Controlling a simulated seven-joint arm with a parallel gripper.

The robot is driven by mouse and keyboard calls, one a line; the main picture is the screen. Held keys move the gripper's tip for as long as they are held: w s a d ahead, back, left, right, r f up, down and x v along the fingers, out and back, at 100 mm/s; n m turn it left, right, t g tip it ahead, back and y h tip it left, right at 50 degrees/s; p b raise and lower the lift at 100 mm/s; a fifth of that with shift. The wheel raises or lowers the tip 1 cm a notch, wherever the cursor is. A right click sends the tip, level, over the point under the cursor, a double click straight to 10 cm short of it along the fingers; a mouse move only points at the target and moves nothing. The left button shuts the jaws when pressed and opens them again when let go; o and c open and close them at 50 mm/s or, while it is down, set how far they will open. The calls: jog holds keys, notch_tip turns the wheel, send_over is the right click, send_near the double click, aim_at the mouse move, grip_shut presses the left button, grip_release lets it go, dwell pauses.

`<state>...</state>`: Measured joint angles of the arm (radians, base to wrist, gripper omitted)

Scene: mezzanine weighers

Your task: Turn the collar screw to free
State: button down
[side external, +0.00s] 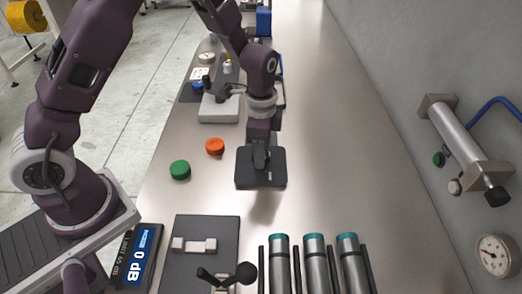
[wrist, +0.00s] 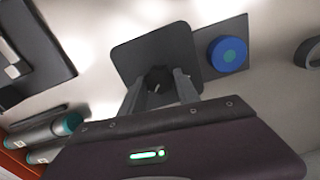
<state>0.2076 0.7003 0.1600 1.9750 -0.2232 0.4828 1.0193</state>
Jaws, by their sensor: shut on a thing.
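A dark square plate (side external: 250,177) is under my gripper (side external: 262,152) in the side external view; a soft shadow lies on the bench in front of it. The plate also fills the upper middle of the wrist view (wrist: 150,48). A small black knob (wrist: 158,76) with a pale mark stands at the plate's near side, between my two grey fingers. It may be the collar screw; no label shows. My gripper (wrist: 159,88) is shut on this knob. The fingers partly hide its sides. I cannot tell whether the plate touches the bench.
A green cap (side external: 180,170) and an orange cap (side external: 214,146) lie left of the plate. A base with a black ball lever (side external: 246,273) and several teal-topped cylinders (side external: 315,262) stand in front. A blue button (wrist: 228,53) is beside the plate. The bench's right side is clear.

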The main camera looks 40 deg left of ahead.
jog(key=n, duration=0.5)
jog(key=shift+n, duration=0.3)
jog(key=n, duration=1)
jog(key=shift+n, duration=2.6)
jog(key=c, duration=0.9)
grip_release()
jog(key=shift+r, duration=0.1)
